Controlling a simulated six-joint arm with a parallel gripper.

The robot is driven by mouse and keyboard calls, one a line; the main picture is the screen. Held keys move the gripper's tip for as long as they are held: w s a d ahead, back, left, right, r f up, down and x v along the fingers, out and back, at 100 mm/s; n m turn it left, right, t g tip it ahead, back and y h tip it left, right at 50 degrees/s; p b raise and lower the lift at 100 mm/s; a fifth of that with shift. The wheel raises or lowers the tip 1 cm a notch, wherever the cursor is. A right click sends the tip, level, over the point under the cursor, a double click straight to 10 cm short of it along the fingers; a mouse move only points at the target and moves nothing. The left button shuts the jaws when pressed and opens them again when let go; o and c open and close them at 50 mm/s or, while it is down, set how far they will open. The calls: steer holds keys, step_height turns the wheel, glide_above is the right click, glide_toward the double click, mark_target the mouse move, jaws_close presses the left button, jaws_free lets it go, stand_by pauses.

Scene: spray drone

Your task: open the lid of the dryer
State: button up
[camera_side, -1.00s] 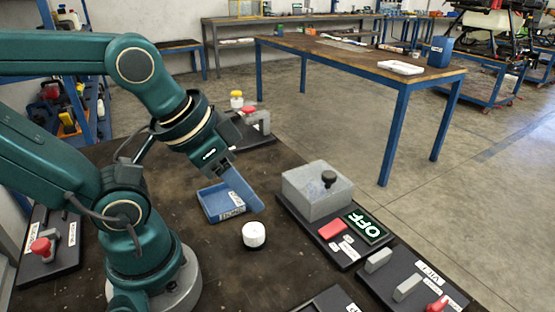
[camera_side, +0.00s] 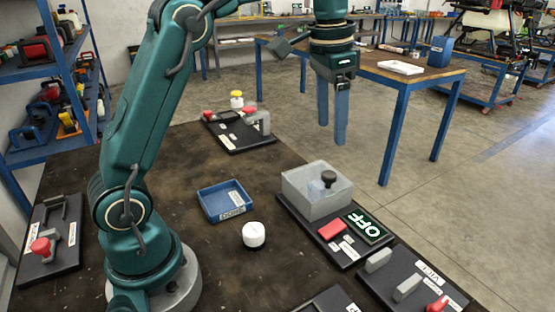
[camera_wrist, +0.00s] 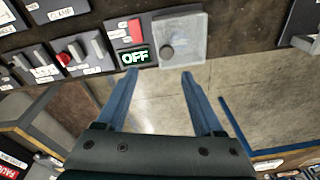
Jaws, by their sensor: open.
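The dryer is a black base (camera_side: 318,235) with a grey box under a see-through lid (camera_side: 302,180). A dark round knob (camera_side: 329,179) shows on the box, and a red button (camera_side: 332,230) and a lit OFF sign (camera_side: 367,226) are beside it. The lid looks shut. My gripper (camera_side: 332,138) points down with its blue fingers apart, empty, above and behind the dryer in the side view. In the wrist view the dryer lid (camera_wrist: 188,40) and knob (camera_wrist: 167,52) lie beyond the open fingertips (camera_wrist: 160,74), not touched.
A blue tray (camera_side: 214,207) and a white round container (camera_side: 253,235) stand on the dark table left of the dryer. A vise board (camera_side: 405,285) is at the front right.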

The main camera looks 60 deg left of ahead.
steer(key=g, duration=0.2)
glide_above(329, 174)
step_height(329, 174, down, 6)
steer(key=shift+w, duration=0.1)
steer(key=shift+f, duration=2.65)
jaws_close()
